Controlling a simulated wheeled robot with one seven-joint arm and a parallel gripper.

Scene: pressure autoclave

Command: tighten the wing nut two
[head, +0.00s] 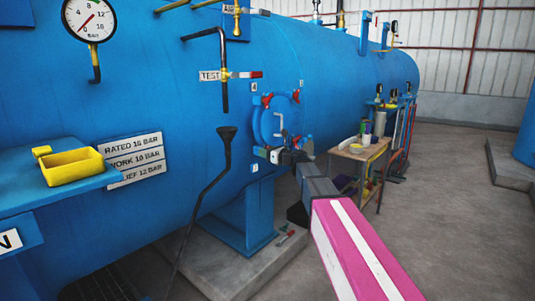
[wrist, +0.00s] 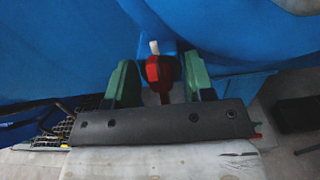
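The blue round hatch (head: 266,126) with a pale handle sits on the side of the blue pressure vessel. Red wing nuts show at its upper left (head: 267,99) and upper right (head: 295,96). My gripper (head: 272,155) is at the hatch's lower edge and hides part of it. In the wrist view my gripper (wrist: 160,80) has its two green fingers apart, with a red wing nut (wrist: 158,69) between them. Narrow gaps seem to show on both sides of this nut. A pale stud end (wrist: 155,47) sticks out above it. I cannot read which number this nut has.
A wooden table (head: 357,151) with bottles stands to the right of the hatch. A blue shelf (head: 75,188) with a yellow tray (head: 72,168) is at far left. The floor at right is clear.

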